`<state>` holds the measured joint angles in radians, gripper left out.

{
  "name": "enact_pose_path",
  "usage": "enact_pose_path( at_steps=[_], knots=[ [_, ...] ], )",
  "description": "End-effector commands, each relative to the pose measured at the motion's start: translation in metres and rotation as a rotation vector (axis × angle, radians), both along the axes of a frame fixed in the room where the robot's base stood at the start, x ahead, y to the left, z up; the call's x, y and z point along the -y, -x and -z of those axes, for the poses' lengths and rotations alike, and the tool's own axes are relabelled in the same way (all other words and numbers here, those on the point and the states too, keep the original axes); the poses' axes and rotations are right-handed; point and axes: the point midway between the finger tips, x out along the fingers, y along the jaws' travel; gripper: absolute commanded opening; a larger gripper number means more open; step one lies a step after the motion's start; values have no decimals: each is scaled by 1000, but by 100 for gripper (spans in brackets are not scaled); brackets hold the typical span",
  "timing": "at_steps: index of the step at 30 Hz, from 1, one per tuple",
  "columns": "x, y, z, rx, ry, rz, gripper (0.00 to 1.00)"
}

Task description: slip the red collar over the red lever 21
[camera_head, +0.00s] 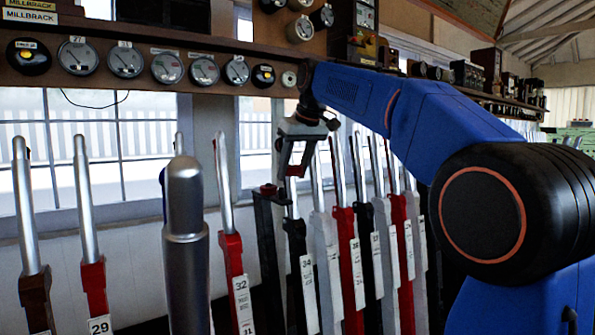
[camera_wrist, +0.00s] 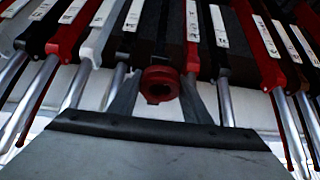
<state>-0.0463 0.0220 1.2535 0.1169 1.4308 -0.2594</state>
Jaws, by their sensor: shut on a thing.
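A red lever with a silver handle and a plate reading 32 (camera_head: 231,255) stands left of my gripper. Several other red levers (camera_head: 345,250) stand to the right. I cannot surely read 21 on any plate.
A dark post with a reddish top (camera_head: 268,195) stands left of and below my gripper. Close silver handles crowd the row, with a large one (camera_head: 185,230) in the foreground. A shelf with gauges (camera_head: 126,60) runs above the levers.

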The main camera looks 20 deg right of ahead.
Motion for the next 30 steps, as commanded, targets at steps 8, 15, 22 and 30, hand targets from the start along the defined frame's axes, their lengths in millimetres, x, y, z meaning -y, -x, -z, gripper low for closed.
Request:
enact_pose_path(
  at_steps=[8, 15, 22, 30],
  knots=[
    [-7, -22, 3, -1, 0, 1, 24],
    [-13, -40, 5, -1, 0, 0, 24],
    [-17, -53, 7, -1, 0, 0, 24],
    [-19, -58, 7, 0, 0, 0, 24]
  ],
)
